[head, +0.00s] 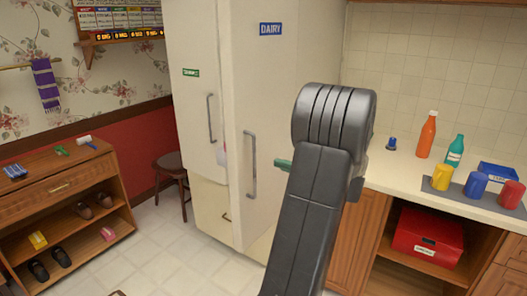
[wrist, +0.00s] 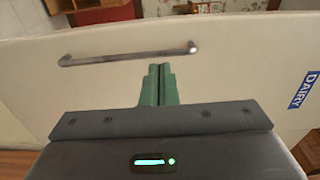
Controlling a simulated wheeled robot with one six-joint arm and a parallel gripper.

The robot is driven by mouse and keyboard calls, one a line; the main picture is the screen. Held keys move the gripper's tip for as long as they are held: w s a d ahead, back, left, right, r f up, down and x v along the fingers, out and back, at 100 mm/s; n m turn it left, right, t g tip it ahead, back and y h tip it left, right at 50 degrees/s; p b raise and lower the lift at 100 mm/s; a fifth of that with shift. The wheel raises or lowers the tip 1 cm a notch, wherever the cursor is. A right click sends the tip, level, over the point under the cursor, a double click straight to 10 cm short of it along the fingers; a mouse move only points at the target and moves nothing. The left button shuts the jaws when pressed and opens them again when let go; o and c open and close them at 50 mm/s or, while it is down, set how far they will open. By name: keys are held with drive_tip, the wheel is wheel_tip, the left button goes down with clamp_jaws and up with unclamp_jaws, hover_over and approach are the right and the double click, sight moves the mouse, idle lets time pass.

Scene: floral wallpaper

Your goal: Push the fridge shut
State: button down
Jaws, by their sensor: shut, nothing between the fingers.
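The cream fridge has two tall door panels in the head view. The door with the blue DAIRY label (head: 271,29) stands ajar, angled out toward me, with a grey handle (head: 250,165). The other door (head: 190,110) has a green label and its own handle. A narrow gap between them shows a pale and pink item (head: 222,155). My gripper (head: 284,164) shows as green tips beside the DAIRY door, mostly hidden by my arm. In the wrist view my gripper (wrist: 158,70) is shut and empty over the DAIRY door's face (wrist: 230,80), beside its handle (wrist: 130,54). I cannot tell whether it touches.
A counter (head: 397,178) with bottles and coloured mugs stands right of the fridge, with a red box (head: 427,236) below. A stool (head: 172,175) and a wooden shoe cabinet (head: 60,195) stand to the left. The tiled floor (head: 175,240) between is clear.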

sight(240, 151)
drive_tip(key=p+x, duration=0.4)
drive_tip(key=x, duration=0.9)
drive_tip(key=shift+a+p, duration=0.3)
drive_tip(key=shift+w+a, duration=0.1)
drive_tip(key=shift+a+f, duration=0.1)
